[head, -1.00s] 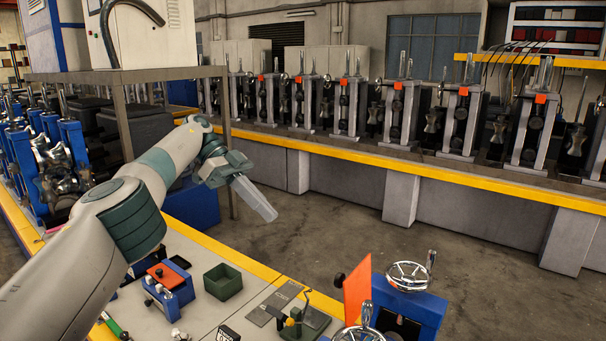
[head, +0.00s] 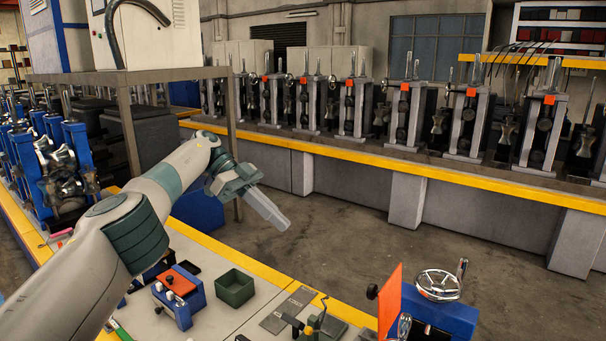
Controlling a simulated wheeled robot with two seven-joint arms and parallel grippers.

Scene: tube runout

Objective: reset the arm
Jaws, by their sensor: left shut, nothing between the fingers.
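My left arm (head: 150,215) comes in from the left and reaches out over the near bench. My left gripper (head: 268,210) is at its end, pointing down and to the right. Its fingers are together with nothing between them. It hangs in the air past the bench's yellow edge, with the concrete floor behind it. My right arm and gripper are not in view.
A long row of roller stands (head: 410,110) lines the far bench. The aisle floor (head: 335,235) is clear.

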